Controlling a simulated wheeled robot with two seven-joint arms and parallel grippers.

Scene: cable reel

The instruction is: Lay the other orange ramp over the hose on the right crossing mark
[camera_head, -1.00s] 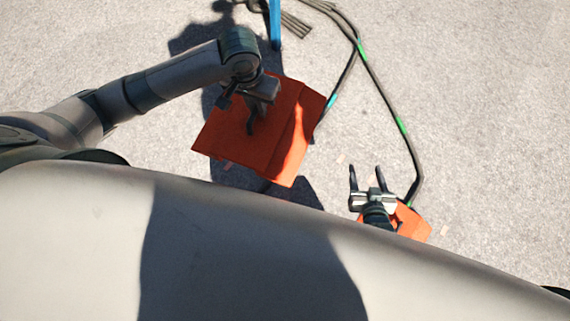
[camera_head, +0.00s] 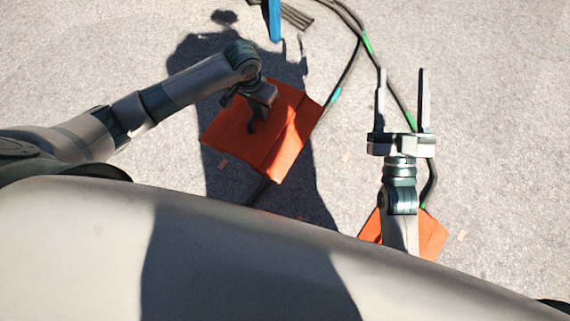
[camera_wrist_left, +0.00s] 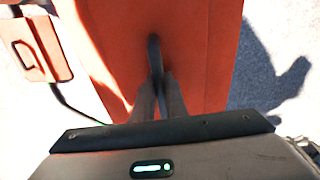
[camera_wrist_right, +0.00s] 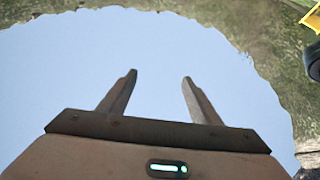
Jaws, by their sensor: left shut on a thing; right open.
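My left gripper (camera_head: 254,120) is shut on the handle of an orange ramp (camera_head: 285,148), left of centre in the head view. That ramp (camera_wrist_left: 212,50) fills the middle of the left wrist view. It lies over the line of the dark hose (camera_head: 345,77); I cannot tell whether it touches the ground. A second orange ramp (camera_head: 430,235) is at the lower right, partly hidden by my right arm and body; the other hose run (camera_head: 395,103) leads to it. My right gripper (camera_head: 402,70) is open and empty, above the ground near this run.
A blue post (camera_head: 274,20) and dark strips (camera_head: 297,16) are at the top. The ground at right is clear. The right wrist view shows mostly pale blue.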

